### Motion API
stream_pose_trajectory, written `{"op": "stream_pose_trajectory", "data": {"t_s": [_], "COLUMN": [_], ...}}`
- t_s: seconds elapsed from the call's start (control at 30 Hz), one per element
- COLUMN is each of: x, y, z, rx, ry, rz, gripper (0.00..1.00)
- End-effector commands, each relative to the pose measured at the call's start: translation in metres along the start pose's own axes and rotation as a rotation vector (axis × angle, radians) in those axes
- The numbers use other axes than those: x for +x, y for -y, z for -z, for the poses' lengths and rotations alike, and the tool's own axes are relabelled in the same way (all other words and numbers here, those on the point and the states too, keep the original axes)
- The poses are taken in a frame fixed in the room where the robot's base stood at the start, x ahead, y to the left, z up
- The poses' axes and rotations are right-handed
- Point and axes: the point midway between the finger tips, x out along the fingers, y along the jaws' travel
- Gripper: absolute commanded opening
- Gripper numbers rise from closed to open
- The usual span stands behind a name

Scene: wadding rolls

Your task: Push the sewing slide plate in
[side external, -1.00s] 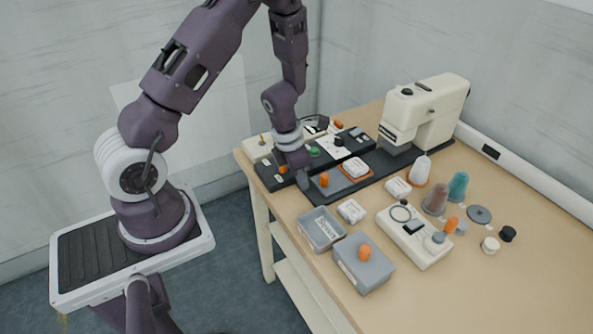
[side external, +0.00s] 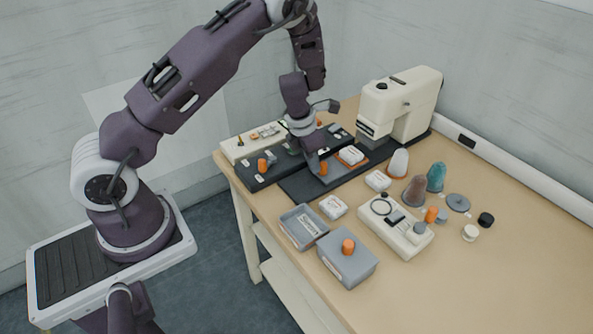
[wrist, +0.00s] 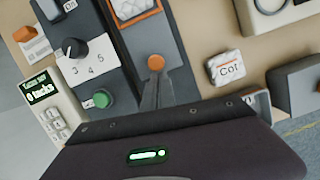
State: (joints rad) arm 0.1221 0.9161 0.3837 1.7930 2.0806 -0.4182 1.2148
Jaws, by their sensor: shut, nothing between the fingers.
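The slide plate (side external: 337,169) is a grey plate with an orange knob (side external: 323,168) and an orange-framed end that carries a white block (side external: 350,155). It lies on a long dark base (side external: 297,187) in front of the cream sewing machine (side external: 412,95). The plate (wrist: 148,36) and its knob (wrist: 156,63) also show in the wrist view. My gripper (wrist: 154,80) is shut and empty, pointing down, with its tips right behind the knob. I cannot tell whether they touch it. The gripper (side external: 316,170) partly hides the plate's near end in the side view.
A dark panel (wrist: 90,30) with a dial and green knob runs alongside the base. A "Go!" block (wrist: 228,69) lies on the other side. Grey boxes (side external: 347,262), a cream device (side external: 395,225) and thread cones (side external: 414,190) stand on the table. The right front tabletop is clear.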

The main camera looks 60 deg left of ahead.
Motion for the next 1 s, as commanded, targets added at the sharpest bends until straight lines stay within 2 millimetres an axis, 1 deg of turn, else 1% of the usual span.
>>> {"op": "stream_pose_trajectory", "data": {"t_s": [0.03, 0.1, 0.2, 0.3, 0.4, 0.7, 0.83, 0.87, 0.93, 0.97, 1.0], "x": [0.004, 0.009, 0.014, 0.018, 0.02, 0.02, 0.019, 0.018, 0.015, 0.013, 0.01], "y": [-0.002, -0.005, -0.01, -0.012, -0.013, -0.013, -0.013, -0.013, -0.013, -0.013, -0.013], "z": [-0.015, -0.033, -0.056, -0.072, -0.08, -0.085, -0.083, -0.08, -0.067, -0.059, -0.047], "rx": [0.007, 0.006, 0.004, 0.003, 0.002, 0.001, -0.001, -0.002, -0.004, -0.005, -0.008], "ry": [0.002, 0.0, 0.0, -0.002, -0.004, 0.005, 0.006, 0.006, 0.0, -0.002, -0.008], "rz": [-0.003, -0.003, -0.003, -0.003, -0.003, -0.006, -0.005, -0.004, -0.003, -0.003, -0.001], "gripper": [0.0, 0.0, 0.0, 0.0, 0.0, 0.0, 0.0, 0.0, 0.0, 0.0, 0.0]}}
